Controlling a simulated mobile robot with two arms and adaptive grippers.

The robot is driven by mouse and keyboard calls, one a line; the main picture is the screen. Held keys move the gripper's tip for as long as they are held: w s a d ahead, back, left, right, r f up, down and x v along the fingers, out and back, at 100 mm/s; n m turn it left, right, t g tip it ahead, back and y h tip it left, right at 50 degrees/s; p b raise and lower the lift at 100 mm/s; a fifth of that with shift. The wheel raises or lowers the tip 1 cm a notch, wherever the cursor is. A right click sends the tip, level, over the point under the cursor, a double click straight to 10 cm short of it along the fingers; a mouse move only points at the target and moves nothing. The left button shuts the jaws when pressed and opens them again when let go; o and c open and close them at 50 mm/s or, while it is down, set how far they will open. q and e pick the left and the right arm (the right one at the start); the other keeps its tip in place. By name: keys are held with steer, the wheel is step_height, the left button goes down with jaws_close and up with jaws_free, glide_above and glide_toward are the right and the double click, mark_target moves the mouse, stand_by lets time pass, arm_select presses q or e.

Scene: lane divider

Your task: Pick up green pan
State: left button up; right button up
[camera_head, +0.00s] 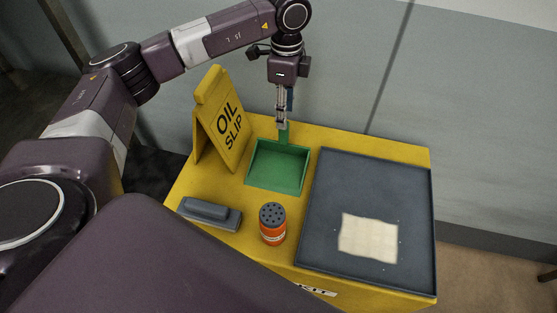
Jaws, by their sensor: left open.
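The green pan (277,170) lies on the yellow table top, behind the orange shaker. Its short handle points to the back, away from me. My left gripper (282,124) reaches down from above at the pan's handle. It is open, with its fingers at or around the handle; I cannot tell whether they touch it. The fingers hide part of the handle. My right gripper is not in view.
A yellow "OIL SLIP" sign (222,118) stands close to the left of the pan. A dark tray (331,193) with a pale cloth (368,238) lies to the right. A grey block-like brush (209,213) and an orange shaker (272,224) stand in front. A wall (470,120) rises behind.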

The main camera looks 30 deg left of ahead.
mark_target(284, 137)
arm_select(q)
step_height(284, 137, down, 3)
steer(key=shift+a+r+b, duration=0.15)
steer(key=shift+r+b, duration=0.05)
steer(key=shift+b, duration=0.55)
steer(key=shift+f, duration=0.8)
step_height(284, 137, down, 6)
steer(key=shift+r+p, duration=0.25)
steer(key=shift+p, duration=0.45)
steer(key=shift+f, duration=0.4)
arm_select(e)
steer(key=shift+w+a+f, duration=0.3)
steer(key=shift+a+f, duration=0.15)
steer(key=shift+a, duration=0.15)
arm_select(q)
steer(key=shift+c, duration=0.3)
jaws_close()
